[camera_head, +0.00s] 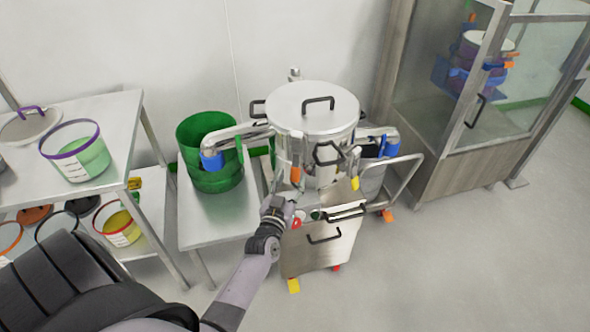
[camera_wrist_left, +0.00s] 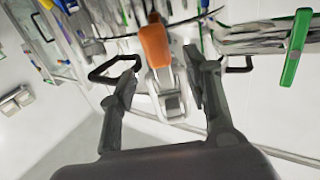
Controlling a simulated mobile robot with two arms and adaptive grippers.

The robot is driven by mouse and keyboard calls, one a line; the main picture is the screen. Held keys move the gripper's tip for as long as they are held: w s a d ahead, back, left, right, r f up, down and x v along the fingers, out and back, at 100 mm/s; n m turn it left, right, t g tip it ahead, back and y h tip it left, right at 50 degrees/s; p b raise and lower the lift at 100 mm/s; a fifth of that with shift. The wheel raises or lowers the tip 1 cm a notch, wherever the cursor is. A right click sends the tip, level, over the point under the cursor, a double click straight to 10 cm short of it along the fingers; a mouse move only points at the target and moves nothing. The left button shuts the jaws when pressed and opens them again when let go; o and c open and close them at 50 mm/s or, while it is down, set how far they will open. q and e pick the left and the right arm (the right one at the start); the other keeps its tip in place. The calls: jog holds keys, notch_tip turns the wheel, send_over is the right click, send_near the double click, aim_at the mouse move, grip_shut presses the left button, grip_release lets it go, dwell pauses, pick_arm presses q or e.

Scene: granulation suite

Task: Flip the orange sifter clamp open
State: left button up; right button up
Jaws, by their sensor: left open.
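The orange sifter clamp (camera_head: 295,174) is on the front of the steel sifter (camera_head: 318,110), below its round lid. In the left wrist view the orange clamp handle (camera_wrist_left: 155,46) stands upright above a metal latch body, between and just beyond my fingers. My left gripper (camera_wrist_left: 158,85) is open, with one finger on each side of the clamp's latch and nothing held. In the head view my left gripper (camera_head: 277,205) is just below and left of the clamp; its fingers are hard to make out. Whether a finger touches the clamp I cannot tell. My right gripper is not in view.
A yellow clamp handle (camera_head: 355,183) is right of the orange one. A steel cart with black handles (camera_head: 325,240) stands under the sifter. A green drum (camera_head: 209,150) and a shelf table with tubs (camera_head: 75,150) are left. Open floor (camera_head: 450,270) lies right.

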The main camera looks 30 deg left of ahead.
aim_at(295, 171)
pick_arm(q)
jog(key=shift+x, duration=2.35)
grip_shut()
